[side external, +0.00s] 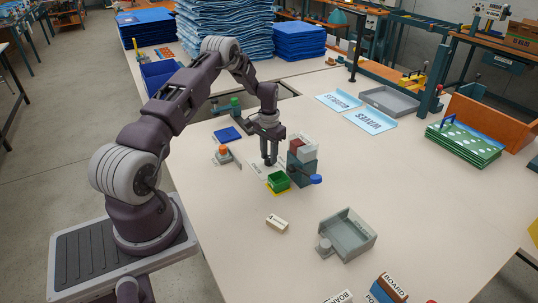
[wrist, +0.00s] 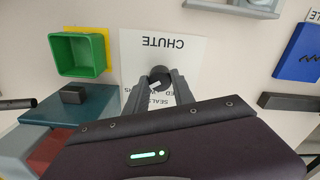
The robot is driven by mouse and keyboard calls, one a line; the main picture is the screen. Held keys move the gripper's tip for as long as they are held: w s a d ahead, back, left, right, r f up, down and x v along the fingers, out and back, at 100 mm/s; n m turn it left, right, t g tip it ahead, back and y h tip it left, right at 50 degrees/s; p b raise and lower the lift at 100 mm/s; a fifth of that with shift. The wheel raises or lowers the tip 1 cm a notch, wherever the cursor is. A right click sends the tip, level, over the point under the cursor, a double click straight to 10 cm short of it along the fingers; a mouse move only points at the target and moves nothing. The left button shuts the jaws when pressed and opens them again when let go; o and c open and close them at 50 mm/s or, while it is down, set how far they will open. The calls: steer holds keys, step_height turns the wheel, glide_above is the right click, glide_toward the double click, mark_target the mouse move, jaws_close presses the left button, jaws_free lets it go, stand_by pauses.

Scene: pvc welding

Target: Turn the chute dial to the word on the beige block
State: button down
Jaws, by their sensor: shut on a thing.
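The chute dial (wrist: 158,73) is a dark round knob on a white card (wrist: 190,52) marked CHUTE, upside down in the wrist view. My gripper (wrist: 159,82) points down over the card and is shut on the dial. A small white mark shows between the fingers. Part of a word and SEALS show near the fingers; other print is hidden. In the side view, my gripper (side external: 270,162) stands at the card (side external: 259,172), left of the teal housing (side external: 301,171). The beige block (side external: 277,224) lies apart on the table, nearer the camera; its dark print is too small to read.
A green bin (side external: 278,181) on a yellow base stands close to my gripper. The teal housing carries red and pale blocks and a blue knob (side external: 316,179). A grey tray (side external: 346,236) lies nearer the camera. A blue pad (side external: 227,134) and an orange button (side external: 223,149) are behind.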

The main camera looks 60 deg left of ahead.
mark_target(269, 157)
steer(key=shift+m, duration=0.4)
steer(key=c, duration=1.1)
jaws_free()
steer(key=shift+o, duration=0.2)
steer(key=shift+r, duration=0.1)
step_height(269, 157, up, 7)
steer(key=shift+f, duration=0.1)
